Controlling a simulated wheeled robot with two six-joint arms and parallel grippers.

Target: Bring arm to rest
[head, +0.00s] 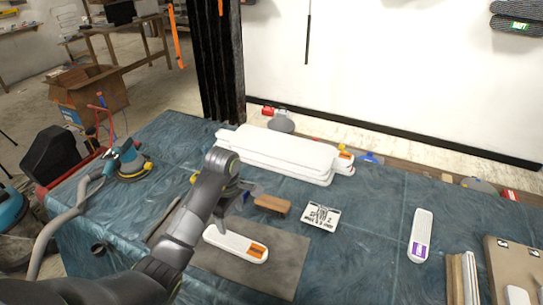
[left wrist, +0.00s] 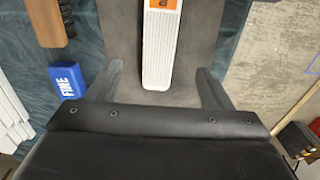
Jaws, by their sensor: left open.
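My left arm comes in from the left in the head view, bent at a dark joint above the table. In the left wrist view the two fingers of this gripper (left wrist: 160,88) are spread wide apart, with nothing held. A white bar with an orange label (head: 229,241) lies on the grey mat (head: 285,262) below it. The bar also shows between the fingers in the left wrist view (left wrist: 160,55). My right gripper is not in view.
A stack of white boards (head: 285,150) lies behind the arm. A brown block (head: 272,204), a stencil card (head: 320,217) and a white bar with a purple label (head: 421,232) lie to the right. A sander (head: 128,160) stands at left. A blue block (left wrist: 66,82) lies beside the mat.

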